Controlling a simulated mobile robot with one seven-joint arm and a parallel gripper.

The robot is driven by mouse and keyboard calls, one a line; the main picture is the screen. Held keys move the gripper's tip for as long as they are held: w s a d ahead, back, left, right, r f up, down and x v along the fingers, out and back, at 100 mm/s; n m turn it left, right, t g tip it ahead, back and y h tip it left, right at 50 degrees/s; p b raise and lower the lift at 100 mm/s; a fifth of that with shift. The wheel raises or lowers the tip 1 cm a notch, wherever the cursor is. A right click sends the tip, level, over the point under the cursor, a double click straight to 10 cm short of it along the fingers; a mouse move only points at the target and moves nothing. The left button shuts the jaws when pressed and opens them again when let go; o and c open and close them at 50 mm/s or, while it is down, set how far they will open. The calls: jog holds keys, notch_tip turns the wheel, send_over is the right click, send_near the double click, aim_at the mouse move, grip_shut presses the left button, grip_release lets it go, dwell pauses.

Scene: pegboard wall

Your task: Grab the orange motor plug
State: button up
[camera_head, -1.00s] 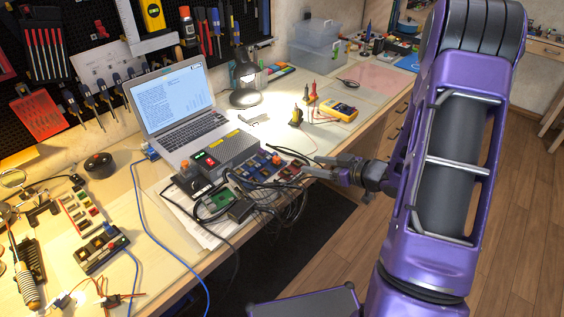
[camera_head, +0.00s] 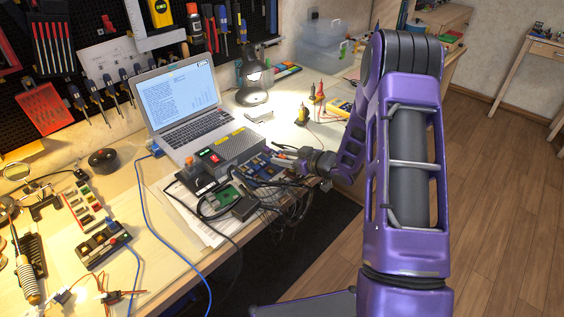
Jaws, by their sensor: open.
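The grey control box (camera_head: 231,150) sits on the bench in front of the laptop. A small orange piece (camera_head: 189,161) shows at its left end. Another orange piece (camera_head: 268,154) shows at its right end, just left of my gripper. The pieces are too small to tell which is the motor plug. My gripper (camera_head: 281,152) reaches in from the right, low over the connectors at the box's right end, with its jaws open. The fingertips are small and partly blend with the parts behind them, so contact cannot be told.
Black cables (camera_head: 285,195) bunch at the bench's front edge below my gripper. A green circuit board (camera_head: 227,190) lies in front of the box. A laptop (camera_head: 180,105) and a lit lamp (camera_head: 252,85) stand behind. A yellow meter (camera_head: 340,107) is partly hidden by my arm.

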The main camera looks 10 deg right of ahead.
jog(key=shift+w+a+f, duration=0.15)
jog(key=shift+w, duration=0.05)
grip_shut()
dwell(0.4)
